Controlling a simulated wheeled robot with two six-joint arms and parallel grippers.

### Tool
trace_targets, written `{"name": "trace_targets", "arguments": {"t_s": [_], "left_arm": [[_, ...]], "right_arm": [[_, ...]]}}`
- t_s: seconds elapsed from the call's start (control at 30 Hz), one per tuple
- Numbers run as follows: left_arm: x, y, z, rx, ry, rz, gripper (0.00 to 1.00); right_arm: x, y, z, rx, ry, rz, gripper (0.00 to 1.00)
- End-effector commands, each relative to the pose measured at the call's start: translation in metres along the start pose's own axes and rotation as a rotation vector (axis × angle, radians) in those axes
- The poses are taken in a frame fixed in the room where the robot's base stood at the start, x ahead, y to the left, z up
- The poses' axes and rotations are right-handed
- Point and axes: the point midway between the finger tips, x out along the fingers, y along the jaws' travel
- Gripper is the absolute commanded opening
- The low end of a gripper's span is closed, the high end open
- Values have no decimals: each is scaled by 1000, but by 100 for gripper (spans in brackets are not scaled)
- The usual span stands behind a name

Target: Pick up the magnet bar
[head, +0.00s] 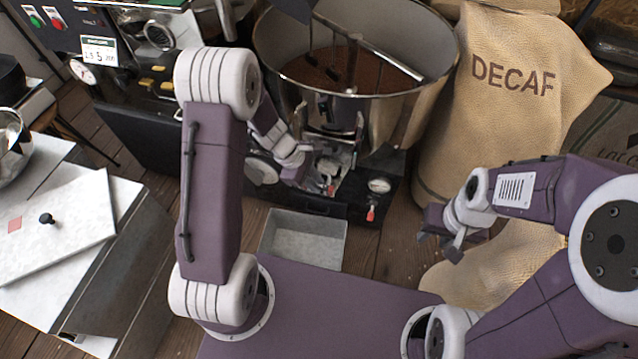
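I cannot surely tell which thing is the magnet bar. A slim pale metal bar (385,55) slants across the top of the round steel bean pan (428,105), above brown beans; it may be the magnet bar or part of the stirrer. My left gripper (322,180) is low in front of the machine below the pan, apart from that bar. Its fingers blend into the metal parts behind, so its opening is unclear. My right gripper (442,243) hangs in front of the decaf sack, with its fingers apart and nothing seen between them.
A full DECAF sack (500,120) stands right of the pan. An empty grey metal tray (303,240) lies below my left gripper. A gauge and red-tipped valve (372,212) stick out beneath the pan. A white board with a black knob (50,225) lies at left.

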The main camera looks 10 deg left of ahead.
Motion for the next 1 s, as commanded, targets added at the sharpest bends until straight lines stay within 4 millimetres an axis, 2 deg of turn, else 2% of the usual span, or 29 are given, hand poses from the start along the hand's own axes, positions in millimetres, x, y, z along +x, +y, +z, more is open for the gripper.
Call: {"name": "trace_targets", "arguments": {"t_s": [0.37, 0.47, 0.6, 1.0], "left_arm": [[-5, 1, 2, 1, 0, 1, 0], [-17, 4, 7, 2, 0, 1, 0], [-45, 9, 18, 3, 1, 2, 0], [-57, 4, 116, 6, -1, -1, 0]], "right_arm": [[-4, 0, 0, 0, 0, 0, 36], [-14, 0, -2, 0, 0, 0, 36], [-36, -1, -4, 0, 0, 0, 36], [-65, -1, -7, 0, 0, 0, 36]]}}
